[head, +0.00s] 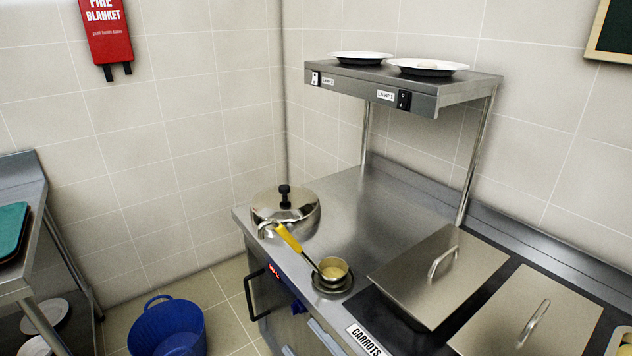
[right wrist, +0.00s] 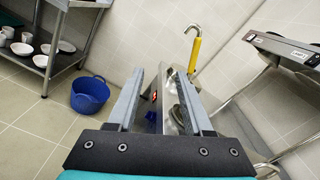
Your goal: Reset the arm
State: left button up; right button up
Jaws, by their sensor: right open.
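My right gripper (right wrist: 160,78) shows in the right wrist view, its two grey fingers apart with nothing held between them. Beyond the fingers is the steel counter, partly hidden by them. The head view shows neither gripper. A ladle with a yellow handle (head: 288,238) has its bowl (head: 333,270) at a round dark fitting on the counter (head: 350,205). Its handle leans up and left, in front of the pot. In the right wrist view the ladle's yellow handle (right wrist: 195,57) stands beyond the right finger, apart from it. My left gripper is not in view.
A lidded steel pot (head: 300,216) stands at the counter's left corner. A shelf (head: 440,88) with two plates overhangs the back. Lidded wells, one labelled carrots (head: 440,270), lie at right. A blue bucket (head: 165,330) stands on the floor beside a side table (head: 30,250).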

jog(key=w+d+m+t+h, duration=0.25)
jog(key=d+m+h, duration=0.45)
jog(key=m, duration=0.7)
jog(key=s+d+f+m+g+h, duration=0.55)
jog(key=d+f+m+g, duration=0.35)
jog(key=m, duration=1.3)
jog(key=s+d+f+m+g+y, duration=0.15)
jog(key=s+f+m+g, duration=0.25)
jog(key=s+m, duration=0.65)
notch_tip(320, 180, down, 23)
jog(key=s+g, duration=0.2)
jog(key=s, duration=0.1)
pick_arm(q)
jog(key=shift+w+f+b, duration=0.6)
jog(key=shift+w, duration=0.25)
pick_arm(e)
jog(key=s+d+f+g, duration=0.1)
jog(key=s+d+f, duration=0.1)
jog(key=s+f, duration=1.2)
jog(key=shift+s, duration=0.35)
